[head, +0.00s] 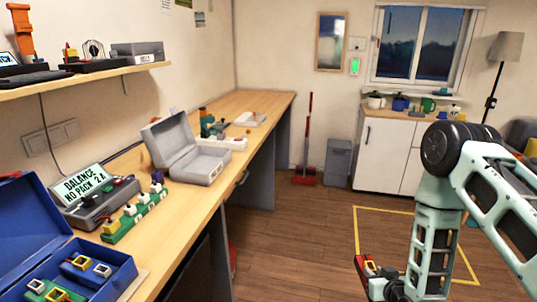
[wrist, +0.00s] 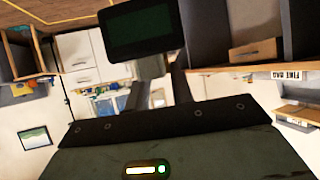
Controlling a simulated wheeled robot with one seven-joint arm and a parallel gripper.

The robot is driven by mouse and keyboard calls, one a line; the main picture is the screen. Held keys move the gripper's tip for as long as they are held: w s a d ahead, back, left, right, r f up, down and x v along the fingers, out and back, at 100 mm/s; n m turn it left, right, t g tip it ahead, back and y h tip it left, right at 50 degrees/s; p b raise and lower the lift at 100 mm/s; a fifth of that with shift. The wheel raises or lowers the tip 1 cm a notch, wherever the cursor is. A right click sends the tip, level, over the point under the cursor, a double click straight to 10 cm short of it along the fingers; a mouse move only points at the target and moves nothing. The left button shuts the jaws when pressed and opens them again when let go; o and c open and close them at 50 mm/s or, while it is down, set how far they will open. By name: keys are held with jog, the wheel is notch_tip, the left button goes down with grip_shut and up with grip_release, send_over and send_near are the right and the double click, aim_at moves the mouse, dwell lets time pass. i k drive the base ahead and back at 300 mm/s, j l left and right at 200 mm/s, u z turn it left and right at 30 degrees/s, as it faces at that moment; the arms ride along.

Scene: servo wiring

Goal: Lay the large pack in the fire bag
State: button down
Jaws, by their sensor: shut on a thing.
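My gripper (head: 372,272) is low at the right of the head view, over the floor and away from the bench. In the wrist view its two dark fingers (wrist: 157,88) are shut on a dark block with a dark green face (wrist: 140,32), which seems to be the large pack. In the head view a small red part shows at the gripper, mostly hidden. A "FIRE BAG" label (wrist: 287,75) shows by the bench at the right of the wrist view. An open grey case (head: 200,165) on the bench may be the fire bag; its front label is not readable.
The long wooden bench (head: 272,108) runs along the left wall. It carries an open blue case (head: 95,272), a balance display (head: 88,190) and a green connector strip (head: 135,217). A shelf (head: 100,76) hangs above.

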aim_at(203, 169)
jog(key=i+l+z, duration=0.4)
jog(key=i, duration=0.3)
jog(key=i+z, duration=0.4)
jog(key=i, duration=0.3)
jog(key=i+u, duration=0.2)
jog(key=i, duration=0.25)
jog(key=i+l+u, duration=0.2)
jog(key=i, duration=0.2)
jog(key=i+l+u, duration=0.15)
jog(key=i, duration=0.3)
jog(key=i+l+u, duration=0.1)
jog(key=u, duration=0.35)
jog(key=i+l+u, duration=0.2)
jog(key=u, duration=0.2)
jog(key=i+l+u, duration=0.25)
jog(key=u, duration=0.2)
jog(key=i+l+u, duration=0.15)
jog(key=l+u, duration=0.3)
jog(key=j, duration=0.15)
